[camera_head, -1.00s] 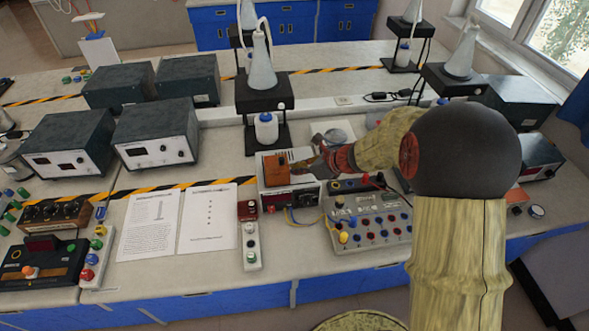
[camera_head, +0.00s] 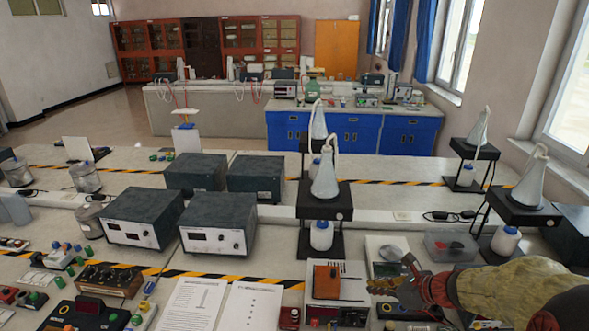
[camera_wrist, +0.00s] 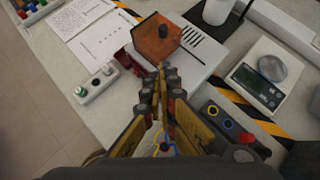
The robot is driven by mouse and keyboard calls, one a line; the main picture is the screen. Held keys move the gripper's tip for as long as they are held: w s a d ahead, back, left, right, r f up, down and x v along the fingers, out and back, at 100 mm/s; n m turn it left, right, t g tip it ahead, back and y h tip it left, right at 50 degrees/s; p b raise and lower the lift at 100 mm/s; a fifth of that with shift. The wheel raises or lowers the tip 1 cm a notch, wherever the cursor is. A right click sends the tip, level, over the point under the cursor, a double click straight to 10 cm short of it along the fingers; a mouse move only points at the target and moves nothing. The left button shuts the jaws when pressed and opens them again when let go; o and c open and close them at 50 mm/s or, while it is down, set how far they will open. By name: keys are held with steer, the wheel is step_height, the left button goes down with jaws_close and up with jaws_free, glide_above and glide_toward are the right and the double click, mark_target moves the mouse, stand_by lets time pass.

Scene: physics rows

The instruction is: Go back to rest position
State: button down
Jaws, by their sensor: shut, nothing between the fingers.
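My gripper (camera_head: 388,287) reaches in from the lower right in the head view, over the lab bench. It also shows in the wrist view (camera_wrist: 160,70), where its fingers are together with nothing between them. Just past the fingertips, an orange-brown block with a dark knob (camera_wrist: 157,38) rests on a white instrument box with vent slots (camera_wrist: 198,50). In the head view the orange block (camera_head: 326,282) is just left of the fingertips. From these views I cannot tell whether the fingertips touch it.
A scale with a round pan (camera_wrist: 266,72) stands right of the box. Grey power supplies (camera_head: 218,223) and flasks on black stands (camera_head: 325,180) stand behind. Printed sheets (camera_head: 195,303) lie on the left. A multi-jack panel (camera_wrist: 235,130) sits under the gripper's right side.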

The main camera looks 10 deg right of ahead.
steer(key=s+a+n+g+h, duration=0.1)
steer(key=s+a+n+g, duration=0.15)
steer(key=s+n, duration=0.5)
steer(key=s+a+n+g, duration=0.2)
steer(key=s+n+g, duration=0.1)
steer(key=s+n, duration=0.5)
steer(key=s+a+r+n+t+h+b, duration=0.3)
steer(key=s+r+n, duration=0.5)
steer(key=r+n, duration=0.3)
steer(key=shift+s+a+n+h+b, duration=0.45)
steer(key=shift+a+n+h, duration=0.25)
steer(key=shift+a+n, duration=0.45)
